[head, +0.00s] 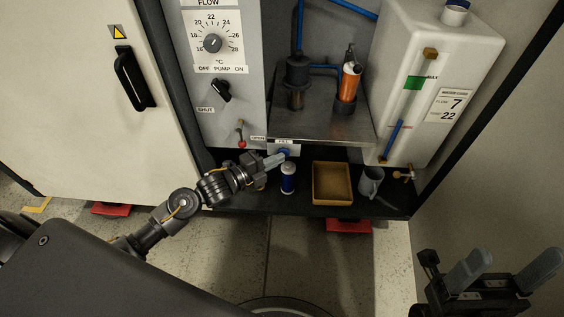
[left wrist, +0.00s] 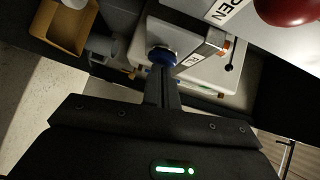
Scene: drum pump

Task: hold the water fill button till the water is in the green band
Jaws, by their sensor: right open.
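The blue fill button (head: 285,152) is under the FILL label at the shelf's front edge; it also shows in the left wrist view (left wrist: 161,55). My left gripper (head: 276,159) is shut with nothing between its fingers, its tips at the button; whether they press it in I cannot tell. The white water tank (head: 430,50) at the right has a sight tube with blue water (head: 393,141) in its lower part. The water's top is below the green band (head: 413,83) beside MAX. My right gripper (head: 505,270) is open and empty at the lower right, away from the tank.
A blue-and-white bottle (head: 288,178), a tan tray (head: 332,183) and a grey mug (head: 370,181) stand on the low dark shelf. A red-tipped lever (head: 241,142) is just left of my left gripper.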

